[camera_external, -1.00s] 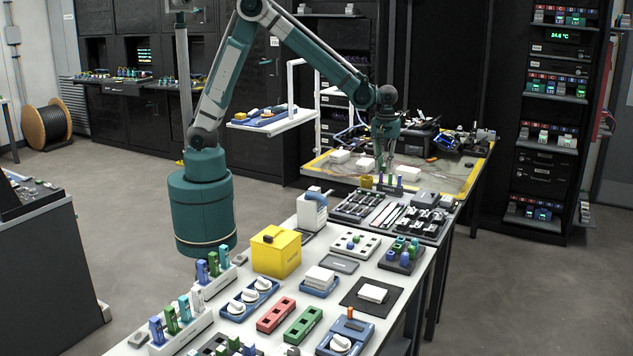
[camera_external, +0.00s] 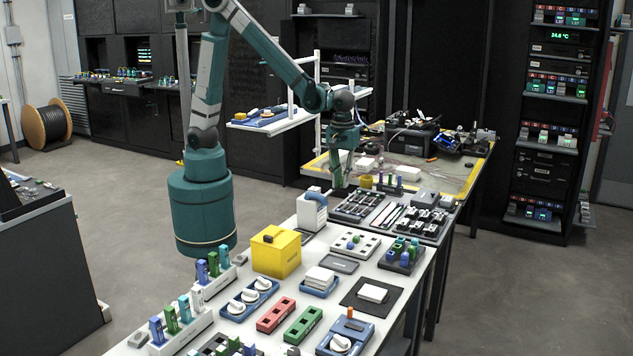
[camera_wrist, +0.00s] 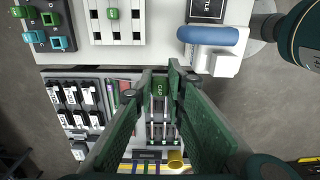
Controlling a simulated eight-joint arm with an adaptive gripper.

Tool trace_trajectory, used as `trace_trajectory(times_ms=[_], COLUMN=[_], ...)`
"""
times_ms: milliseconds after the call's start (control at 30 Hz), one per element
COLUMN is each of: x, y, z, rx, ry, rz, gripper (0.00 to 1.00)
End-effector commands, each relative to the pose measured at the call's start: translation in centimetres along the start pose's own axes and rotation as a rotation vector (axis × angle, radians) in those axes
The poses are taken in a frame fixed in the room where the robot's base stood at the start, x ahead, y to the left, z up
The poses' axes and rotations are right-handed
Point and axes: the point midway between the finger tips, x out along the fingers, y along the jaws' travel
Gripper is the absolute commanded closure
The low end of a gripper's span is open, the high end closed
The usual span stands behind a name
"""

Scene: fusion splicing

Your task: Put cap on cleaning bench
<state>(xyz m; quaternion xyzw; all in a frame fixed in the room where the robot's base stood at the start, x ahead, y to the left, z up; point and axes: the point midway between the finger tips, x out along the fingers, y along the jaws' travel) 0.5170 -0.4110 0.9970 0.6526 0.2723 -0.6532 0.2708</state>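My gripper (camera_external: 339,184) hangs over the left end of the dark tray (camera_external: 346,213) on the far part of the long table. In the wrist view a small green piece with faint lettering, likely the cap (camera_wrist: 159,87), sits between my fingertips (camera_wrist: 160,76), which appear shut on it. The piece is not distinguishable in the external view. Below it in the wrist view lies a dark tray section with long slim light rods (camera_wrist: 160,130). I cannot tell for sure which surface is the cleaning bench.
A white dispenser with a blue handle (camera_external: 311,212) stands close to my gripper, with a yellow box (camera_external: 276,252) nearer. A yellow cup (camera_wrist: 175,159) stands by the tray. Black cassettes (camera_external: 425,219) fill the tray's right side. Several coloured upright pieces (camera_external: 389,184) stand behind.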

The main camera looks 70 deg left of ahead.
Motion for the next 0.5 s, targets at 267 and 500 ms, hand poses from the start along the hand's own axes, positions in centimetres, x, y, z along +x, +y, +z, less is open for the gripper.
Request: trace_trajectory(times_ms=[267,500], x=[-0.02,-0.02], y=[-0.63,-0.62], z=[1.13,1.10], rx=[0.004,0.004], ry=[0.000,0.000], rz=[0.000,0.000], gripper=[0.91,0.91])
